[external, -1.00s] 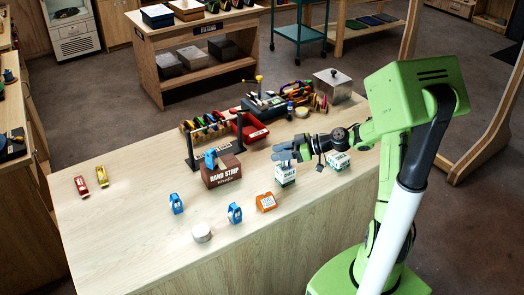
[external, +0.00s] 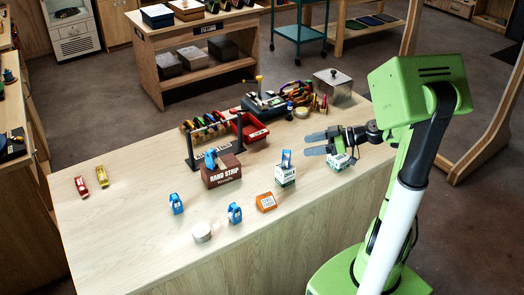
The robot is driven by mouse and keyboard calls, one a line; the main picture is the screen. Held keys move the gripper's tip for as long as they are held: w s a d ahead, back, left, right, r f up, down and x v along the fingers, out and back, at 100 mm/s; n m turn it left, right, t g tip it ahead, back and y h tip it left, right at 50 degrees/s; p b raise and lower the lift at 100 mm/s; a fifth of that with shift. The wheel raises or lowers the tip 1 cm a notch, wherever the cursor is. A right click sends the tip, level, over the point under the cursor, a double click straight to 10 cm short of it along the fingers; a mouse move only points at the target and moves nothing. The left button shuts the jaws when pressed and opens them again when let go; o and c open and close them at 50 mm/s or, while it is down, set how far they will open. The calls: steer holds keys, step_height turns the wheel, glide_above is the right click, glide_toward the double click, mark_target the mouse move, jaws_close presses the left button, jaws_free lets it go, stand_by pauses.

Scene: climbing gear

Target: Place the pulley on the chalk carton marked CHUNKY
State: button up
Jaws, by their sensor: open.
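A blue pulley (external: 286,158) stands upright on top of a white and green chalk carton (external: 285,177) near the middle of the counter. A second, similar chalk carton (external: 341,163) stands to its right, partly under my gripper and wrist. The lettering is too small to tell which carton reads CHUNKY. My gripper (external: 309,144) is open and empty, with its two fingers pointing left. It is right of the blue pulley, and a gap shows between the fingertips and the pulley.
A brown HAND STRIP box (external: 222,175) with a blue item on it stands to the left. Two more blue devices (external: 176,204) (external: 234,213), an orange block (external: 266,202) and a white roll (external: 201,232) lie in front. A rack (external: 190,150) and red bin (external: 250,129) stand behind.

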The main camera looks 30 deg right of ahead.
steer(key=s+a+r+m+g+h, duration=0.25)
steer(key=s+a+g+h, duration=0.35)
steer(key=s+a, duration=0.4)
steer(key=s+d+r+m+t+h, duration=0.2)
steer(key=s+m, duration=0.5)
steer(key=s, duration=0.7)
steer(key=r+h, duration=0.1)
steer(key=h, duration=0.1)
steer(key=shift+s+h, duration=0.15)
steer(key=shift+h, duration=0.15)
